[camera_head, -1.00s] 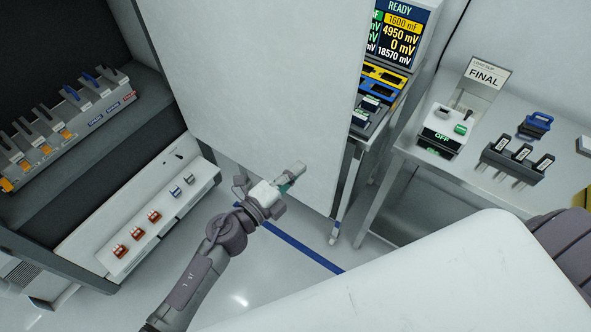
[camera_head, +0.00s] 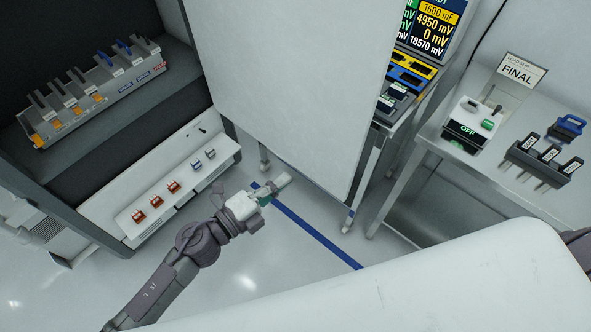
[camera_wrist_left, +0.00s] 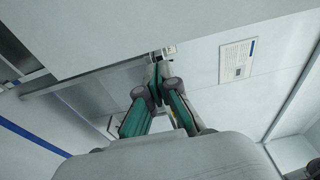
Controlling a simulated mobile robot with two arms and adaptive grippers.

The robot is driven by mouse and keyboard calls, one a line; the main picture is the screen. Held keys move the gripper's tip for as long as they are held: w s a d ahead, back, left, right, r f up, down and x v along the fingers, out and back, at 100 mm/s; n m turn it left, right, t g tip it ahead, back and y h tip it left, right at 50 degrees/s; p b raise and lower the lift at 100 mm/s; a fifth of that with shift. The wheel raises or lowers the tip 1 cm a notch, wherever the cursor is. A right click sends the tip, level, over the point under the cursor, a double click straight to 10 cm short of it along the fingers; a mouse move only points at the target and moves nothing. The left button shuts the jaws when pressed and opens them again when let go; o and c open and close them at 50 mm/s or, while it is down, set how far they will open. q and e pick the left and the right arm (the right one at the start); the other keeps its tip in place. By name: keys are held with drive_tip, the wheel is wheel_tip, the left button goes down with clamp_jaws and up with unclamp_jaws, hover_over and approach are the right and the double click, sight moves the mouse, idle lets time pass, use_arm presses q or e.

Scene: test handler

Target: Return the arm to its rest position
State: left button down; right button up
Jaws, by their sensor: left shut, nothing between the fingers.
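My left arm comes in from the lower left in the head view. Its gripper (camera_head: 277,186) is in front of the lower part of a large white panel, over the floor. In the left wrist view the two green-and-grey fingers (camera_wrist_left: 159,84) meet at their tips, shut with nothing between them. My right gripper does not show; only a dark part of my own body shows at the right edge of the head view.
A dark cabinet with a rack (camera_head: 100,92) of several handled modules and a white switch panel (camera_head: 165,190) stands left. The white panel (camera_head: 290,80) fills the middle. A bench (camera_head: 440,135) with a switch box (camera_head: 476,124) and a black holder (camera_head: 543,160) stands right.

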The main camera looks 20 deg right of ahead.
use_arm(q)
drive_tip(key=shift+s+a+r, duration=0.15)
drive_tip(key=shift+s+a, duration=0.5)
drive_tip(key=shift+s, duration=0.1)
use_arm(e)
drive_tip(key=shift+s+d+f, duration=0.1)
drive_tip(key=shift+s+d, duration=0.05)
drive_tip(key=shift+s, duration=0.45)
